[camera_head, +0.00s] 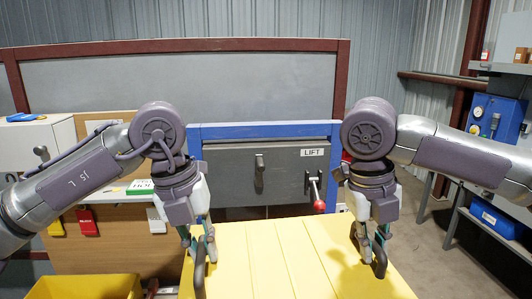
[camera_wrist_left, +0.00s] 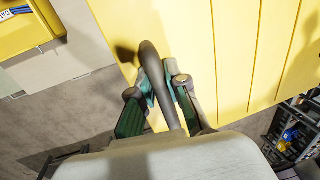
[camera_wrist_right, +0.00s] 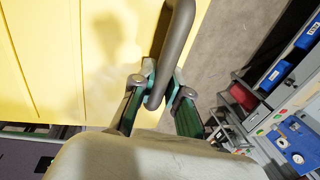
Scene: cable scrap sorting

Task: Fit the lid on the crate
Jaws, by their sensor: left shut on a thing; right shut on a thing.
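The lid (camera_head: 285,262) is a broad yellow ribbed panel at the bottom middle of the head view, with a dark grey handle at each side. My left gripper (camera_head: 203,250) is shut on the left handle (camera_head: 199,281); the left wrist view shows this handle (camera_wrist_left: 152,62) between the fingers. My right gripper (camera_head: 372,246) is shut on the right handle (camera_head: 380,266), which also passes between the fingers in the right wrist view (camera_wrist_right: 178,40). The lid looks roughly level. I cannot make out the crate; whether the lid rests on anything is hidden.
A yellow bin (camera_head: 82,288) stands at the lower left. A blue-framed grey panel (camera_head: 240,160) with a LIFT label and a red-knobbed lever (camera_head: 318,198) stands behind the lid. Shelving with a blue bin (camera_head: 497,220) is at the right. Bare floor (camera_head: 430,250) lies right of the lid.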

